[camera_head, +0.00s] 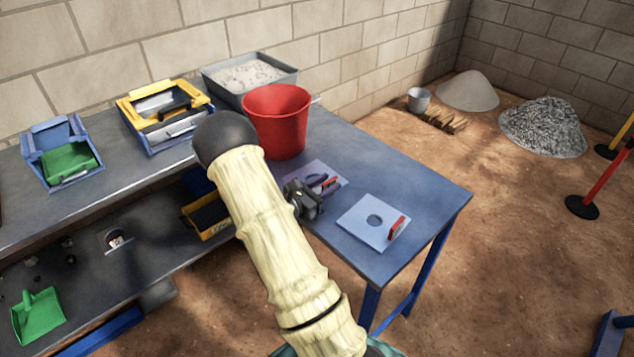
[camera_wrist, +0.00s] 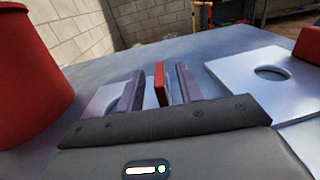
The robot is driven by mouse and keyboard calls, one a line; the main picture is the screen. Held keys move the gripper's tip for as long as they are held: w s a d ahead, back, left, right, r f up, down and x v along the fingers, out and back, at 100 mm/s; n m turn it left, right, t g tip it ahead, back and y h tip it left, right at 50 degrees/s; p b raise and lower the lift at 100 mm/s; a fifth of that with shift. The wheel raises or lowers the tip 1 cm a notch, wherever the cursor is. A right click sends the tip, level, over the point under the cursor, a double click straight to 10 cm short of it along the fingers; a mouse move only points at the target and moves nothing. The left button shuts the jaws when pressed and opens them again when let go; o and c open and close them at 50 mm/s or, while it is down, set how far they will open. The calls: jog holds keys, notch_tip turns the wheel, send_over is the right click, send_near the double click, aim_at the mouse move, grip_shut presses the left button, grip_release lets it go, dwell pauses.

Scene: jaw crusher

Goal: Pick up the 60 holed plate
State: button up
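Two flat pale plates with a round hole and a red upright grip lie on the blue-grey table. The nearer-to-bucket plate (camera_head: 340,177) is partly hidden by my gripper (camera_head: 318,187); it also shows in the wrist view (camera_wrist: 97,101). The other plate (camera_head: 358,237) lies to the right, near the table corner, and shows in the wrist view (camera_wrist: 232,73). I cannot read a size on either. In the wrist view my gripper (camera_wrist: 158,85) is open, its two fingers on either side of the first plate's red grip (camera_wrist: 160,84), with visible gaps between.
A red bucket (camera_head: 276,122) stands close behind and left of my gripper. A grey tray of gravel (camera_head: 290,78), a yellow-and-blue crate (camera_head: 137,118) and a blue bin (camera_head: 40,168) stand further left. The right end of the table is mostly clear.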

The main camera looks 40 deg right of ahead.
grip_shut()
jog(key=shift+r, duration=0.1)
notch_tip(320, 180, up, 10)
jog(key=shift+p, duration=0.5)
